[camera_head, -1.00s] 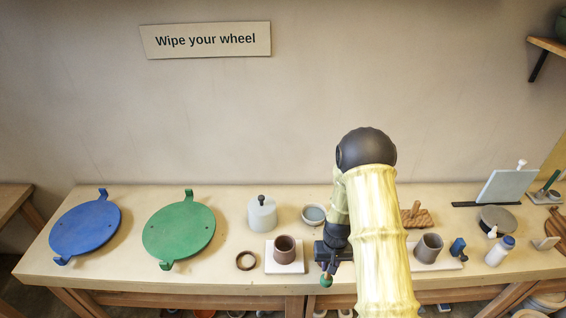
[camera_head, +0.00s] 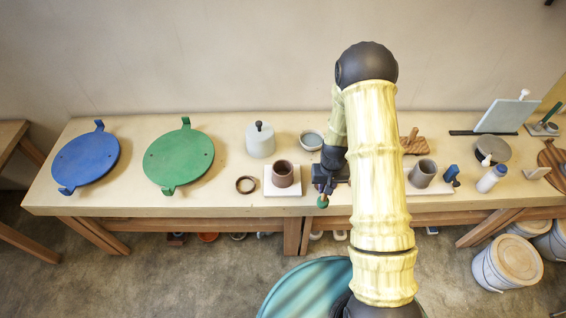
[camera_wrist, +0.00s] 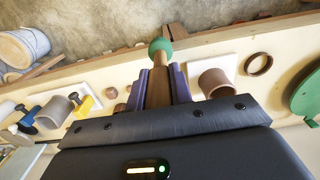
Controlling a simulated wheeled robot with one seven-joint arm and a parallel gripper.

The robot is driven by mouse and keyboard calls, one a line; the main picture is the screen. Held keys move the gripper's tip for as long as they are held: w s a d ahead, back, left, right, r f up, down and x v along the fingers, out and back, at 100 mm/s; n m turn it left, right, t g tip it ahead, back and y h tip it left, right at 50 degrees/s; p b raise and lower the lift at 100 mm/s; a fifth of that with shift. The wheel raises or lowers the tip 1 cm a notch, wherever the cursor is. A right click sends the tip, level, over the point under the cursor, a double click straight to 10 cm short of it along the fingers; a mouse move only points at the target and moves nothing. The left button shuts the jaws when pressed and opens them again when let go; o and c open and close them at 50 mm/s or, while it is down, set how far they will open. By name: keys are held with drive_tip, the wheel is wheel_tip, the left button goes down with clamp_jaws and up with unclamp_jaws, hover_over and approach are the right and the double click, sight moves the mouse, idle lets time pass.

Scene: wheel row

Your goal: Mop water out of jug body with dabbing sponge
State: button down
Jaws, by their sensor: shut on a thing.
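My gripper (camera_wrist: 160,80) is shut on the brown handle of the dabbing sponge (camera_wrist: 160,47), a stick with a round green end. The green end also shows in the head view (camera_head: 322,201), above or near the table's front edge. A brown open cup-shaped body (camera_head: 283,173) stands upright on a white tile (camera_head: 283,190), left of my gripper and apart from it. It also shows in the wrist view (camera_wrist: 215,82). A greyer cup-shaped body (camera_head: 422,173) stands to the right. I cannot tell which is the jug body. Water inside either is not visible.
A bowl (camera_head: 311,140) stands behind my gripper. A brown ring (camera_head: 246,185) lies left of the tile, with a lidded grey pot (camera_head: 260,140) behind. Green (camera_head: 178,157) and blue (camera_head: 85,160) discs lie at left. Bottles and tools crowd the right side.

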sight(322, 207)
wheel_tip(322, 207, down, 14)
drive_tip(key=b, duration=1.3)
drive_tip(key=shift+r, duration=0.25)
